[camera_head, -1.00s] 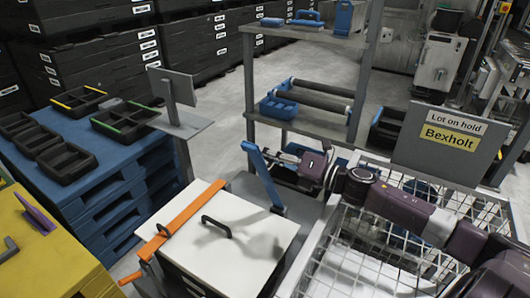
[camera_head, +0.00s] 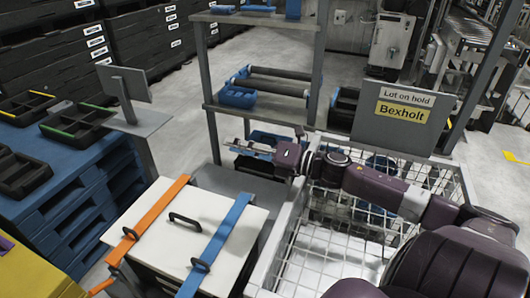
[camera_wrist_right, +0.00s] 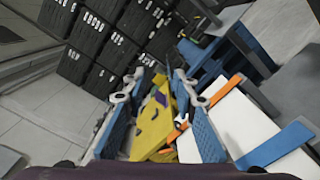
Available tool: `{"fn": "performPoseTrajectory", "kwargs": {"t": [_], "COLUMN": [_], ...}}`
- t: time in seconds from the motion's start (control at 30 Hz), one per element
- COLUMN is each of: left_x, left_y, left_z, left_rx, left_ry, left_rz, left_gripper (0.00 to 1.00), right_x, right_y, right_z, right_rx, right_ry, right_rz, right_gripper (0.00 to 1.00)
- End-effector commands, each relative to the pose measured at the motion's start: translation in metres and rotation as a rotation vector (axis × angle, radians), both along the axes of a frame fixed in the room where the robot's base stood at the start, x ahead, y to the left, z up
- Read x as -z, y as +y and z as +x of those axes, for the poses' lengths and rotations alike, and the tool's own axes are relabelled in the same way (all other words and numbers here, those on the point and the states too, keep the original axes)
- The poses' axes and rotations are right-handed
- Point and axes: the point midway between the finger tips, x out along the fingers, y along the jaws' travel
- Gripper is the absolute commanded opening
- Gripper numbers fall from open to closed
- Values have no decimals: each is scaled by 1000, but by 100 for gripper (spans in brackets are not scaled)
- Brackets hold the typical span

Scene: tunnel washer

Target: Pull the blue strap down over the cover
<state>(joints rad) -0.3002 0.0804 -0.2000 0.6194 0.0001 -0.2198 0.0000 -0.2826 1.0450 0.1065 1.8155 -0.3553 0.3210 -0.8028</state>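The blue strap (camera_head: 216,245) lies down across the white cover (camera_head: 178,226), from its far edge to past its near edge. It also shows across the cover in the right wrist view (camera_wrist_right: 276,146). The orange strap (camera_head: 146,232) lies across the cover's left part. A dark handle (camera_head: 185,220) stands between the straps. My right gripper (camera_head: 236,147) is beyond the cover's far right corner, apart from the blue strap. In the right wrist view its blue-padded fingers (camera_wrist_right: 157,88) are spread, with nothing between them. My left gripper is not in view.
A wire basket (camera_head: 330,262) stands right of the cover, under my right arm. A shelf rack (camera_head: 265,112) with rollers is behind. A sign (camera_head: 405,118) reading "Lot on hold Bexholt" is at the right. A screen on a stand (camera_head: 124,84) and blue pallets (camera_head: 75,213) are left.

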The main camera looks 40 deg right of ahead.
Motion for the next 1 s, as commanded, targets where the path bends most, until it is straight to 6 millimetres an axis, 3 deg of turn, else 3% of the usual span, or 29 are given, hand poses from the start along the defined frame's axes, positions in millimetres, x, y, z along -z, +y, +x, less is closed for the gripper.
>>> {"fn": "performPoseTrajectory", "kwargs": {"t": [0.6, 1.0], "left_x": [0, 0], "left_y": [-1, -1], "left_z": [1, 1], "left_rx": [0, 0], "left_ry": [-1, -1], "left_rz": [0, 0], "left_gripper": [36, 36], "right_x": [1, 0], "right_y": [-34, -40], "right_z": [-64, -76], "right_rx": [3, 3], "right_ry": [3, 1], "right_rz": [0, -2], "right_gripper": [26, 26]}}
